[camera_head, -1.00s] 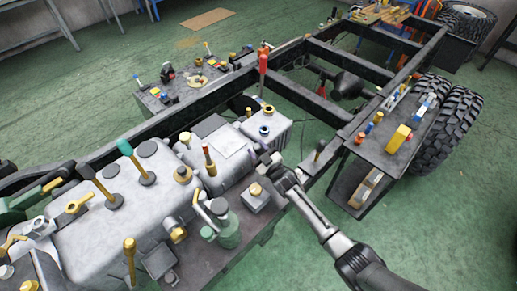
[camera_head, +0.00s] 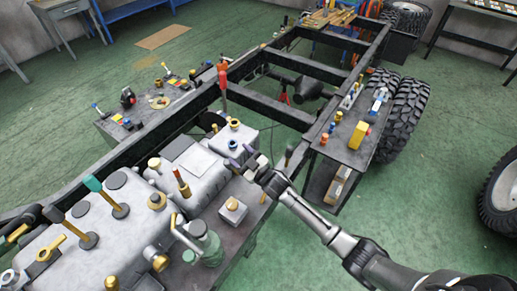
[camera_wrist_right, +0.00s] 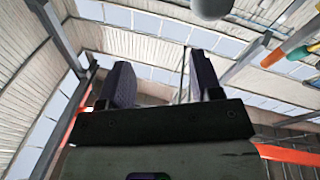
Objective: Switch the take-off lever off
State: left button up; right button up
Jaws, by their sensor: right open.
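Several levers stand on the chassis, and I cannot tell for certain which is the take-off lever. A red lever (camera_head: 222,85) stands upright by the frame rail. A brown-handled lever (camera_head: 182,183) with a gold base and a teal-knobbed lever (camera_head: 106,195) stand on the grey gearbox housing (camera_head: 130,230). A short dark-knobbed lever (camera_head: 289,155) stands right of my right gripper (camera_head: 241,156). That gripper is open, its purple-tipped fingers beside the housing's right end. In the wrist view its fingers (camera_wrist_right: 163,85) are apart with nothing between them. My left gripper is not in view.
A green bottle-shaped part (camera_head: 205,243) and a small box with a gold knob (camera_head: 233,210) lie near my right arm. A side shelf (camera_head: 340,140) with colored fittings stands before the tires (camera_head: 405,115). The wrist view faces the roof.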

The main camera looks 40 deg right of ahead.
jog(key=s+d+r+p, duration=0.1)
jog(key=s+d+r, duration=0.2)
jog(key=s+r, duration=0.1)
jog(key=shift+s+d, duration=0.4)
jog(key=shift+s, duration=0.15)
jog(key=shift+f, duration=0.1)
